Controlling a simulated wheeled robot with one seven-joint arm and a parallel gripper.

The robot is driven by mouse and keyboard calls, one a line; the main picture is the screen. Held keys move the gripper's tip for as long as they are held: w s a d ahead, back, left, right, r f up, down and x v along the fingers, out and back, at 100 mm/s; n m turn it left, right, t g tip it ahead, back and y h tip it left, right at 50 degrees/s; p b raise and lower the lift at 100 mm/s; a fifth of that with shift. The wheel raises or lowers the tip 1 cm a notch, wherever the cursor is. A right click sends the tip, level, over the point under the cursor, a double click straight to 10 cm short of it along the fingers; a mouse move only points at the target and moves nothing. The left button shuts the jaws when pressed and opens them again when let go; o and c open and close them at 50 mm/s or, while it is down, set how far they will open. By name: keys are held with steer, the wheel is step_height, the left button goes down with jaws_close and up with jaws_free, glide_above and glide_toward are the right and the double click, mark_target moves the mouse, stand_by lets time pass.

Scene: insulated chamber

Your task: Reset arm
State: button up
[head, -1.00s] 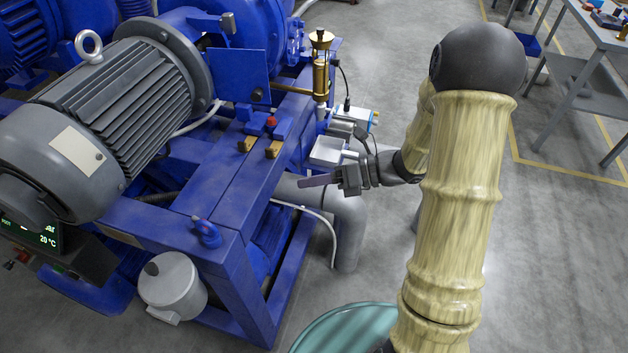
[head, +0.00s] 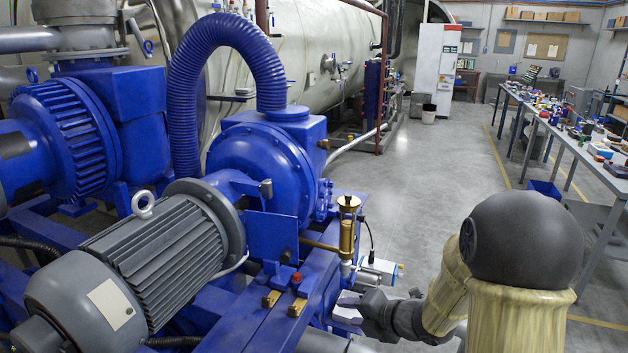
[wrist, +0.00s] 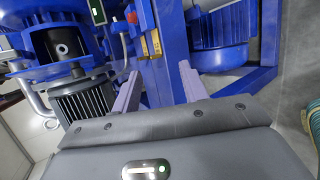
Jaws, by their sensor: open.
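My gripper (head: 350,307) is at the right side of the blue machine frame, just below the brass fitting, at the lower middle of the head view. In the wrist view my gripper (wrist: 158,85) shows two pale purple fingers spread apart with nothing between them. My arm is bent, its tan and dark links filling the lower right of the head view. Whether the fingers touch the frame cannot be told.
A grey motor (head: 155,265) and a blue pump (head: 262,165) sit on the blue frame (head: 262,330) close to my gripper. A brass oil cup (head: 348,222) rises just above it. A workbench (head: 590,160) with many items stands at right. The middle floor is open.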

steer(key=s+d+r+m+h+p, duration=0.35)
steer(key=d+m+h, duration=0.35)
steer(key=m, duration=0.7)
steer(key=s+r+m+g+h+p, duration=0.1)
steer(key=s+m+g, duration=0.4)
steer(key=s+m, duration=0.8)
steer(key=r+m+p, duration=0.1)
steer(key=m, duration=0.1)
steer(key=shift+s+a+m+g, duration=0.3)
steer(key=shift+s, duration=0.1)
steer(key=shift+w, duration=0.2)
